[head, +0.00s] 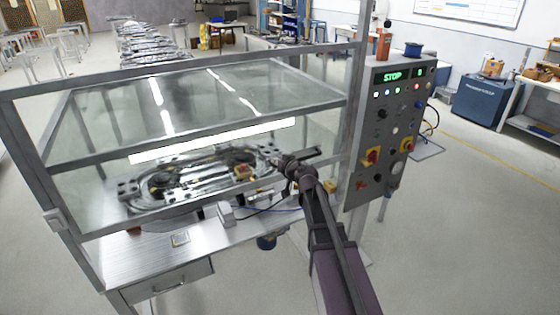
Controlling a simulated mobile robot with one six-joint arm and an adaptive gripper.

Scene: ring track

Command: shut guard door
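The guard door (200,131) appears to be the clear panel with a grey metal frame on the front of the enclosure. A grey crossbar runs across the front above the ring track, but I cannot tell for sure how far the door is open. The ring track (150,201) lies on the bench inside, with a small red and yellow part (243,172) on it. My gripper (283,162) is at the right end of the track, near the front right of the enclosure. It is small and dark here, and its fingers cannot be made out.
A control panel (385,135) with a green STOP display and several buttons stands right of the enclosure. A small grey box (226,213) and cables lie on the bench's front edge. A drawer (172,284) is below.

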